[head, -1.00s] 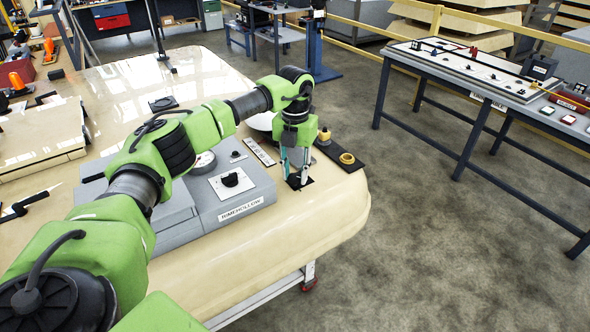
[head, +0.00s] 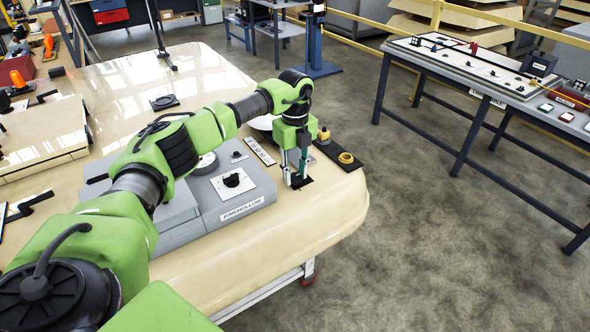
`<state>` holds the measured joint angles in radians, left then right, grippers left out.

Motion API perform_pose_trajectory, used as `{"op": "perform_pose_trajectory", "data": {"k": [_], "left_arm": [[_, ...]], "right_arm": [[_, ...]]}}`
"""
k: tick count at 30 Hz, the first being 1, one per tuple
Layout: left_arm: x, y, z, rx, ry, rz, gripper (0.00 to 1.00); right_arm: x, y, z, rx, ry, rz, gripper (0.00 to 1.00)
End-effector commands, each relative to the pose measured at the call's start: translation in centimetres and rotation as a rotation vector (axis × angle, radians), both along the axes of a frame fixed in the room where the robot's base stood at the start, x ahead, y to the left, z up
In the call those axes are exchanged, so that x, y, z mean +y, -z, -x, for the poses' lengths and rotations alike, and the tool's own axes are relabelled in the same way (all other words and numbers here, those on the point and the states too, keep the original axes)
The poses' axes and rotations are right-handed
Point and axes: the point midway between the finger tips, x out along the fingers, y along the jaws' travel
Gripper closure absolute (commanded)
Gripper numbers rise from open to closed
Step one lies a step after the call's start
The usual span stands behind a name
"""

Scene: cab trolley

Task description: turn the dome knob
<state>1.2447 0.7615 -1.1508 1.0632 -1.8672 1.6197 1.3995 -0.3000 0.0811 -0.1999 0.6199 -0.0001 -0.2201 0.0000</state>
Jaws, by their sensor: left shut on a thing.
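My left gripper (head: 297,176) points straight down at a small black square plate (head: 305,183) near the rounded right end of the cream trolley cab (head: 310,220). Its fingers are shut on the dome knob at that plate. The knob itself is hidden between and behind the fingers, so its angle cannot be read. My right gripper is not in view.
A grey box with a black knob (head: 232,180) stands left of the gripper. A black strip with yellow round fittings (head: 346,158) lies close on the right. A labelled white strip (head: 260,151) lies behind. A separate table (head: 480,80) stands across open floor.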

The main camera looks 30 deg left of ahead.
Motion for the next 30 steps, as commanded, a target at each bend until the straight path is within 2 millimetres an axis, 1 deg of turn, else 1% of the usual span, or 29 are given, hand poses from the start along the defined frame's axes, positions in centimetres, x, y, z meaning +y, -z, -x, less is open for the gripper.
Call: {"op": "perform_pose_trajectory", "data": {"k": [6,12,29,30], "left_arm": [[0.08,-0.18,-0.08,-0.003,-0.126,-0.002,0.95],[0.11,-0.15,-0.10,-0.004,-0.190,-0.002,0.95],[0.12,-0.13,-0.12,-0.005,-0.215,-0.002,0.95],[0.12,-0.13,-0.13,-0.005,-0.214,-0.002,0.63]], "right_arm": [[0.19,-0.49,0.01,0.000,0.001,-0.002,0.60],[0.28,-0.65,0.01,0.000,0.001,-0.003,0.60],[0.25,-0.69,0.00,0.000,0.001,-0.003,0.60],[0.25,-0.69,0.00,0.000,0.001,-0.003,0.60]]}}
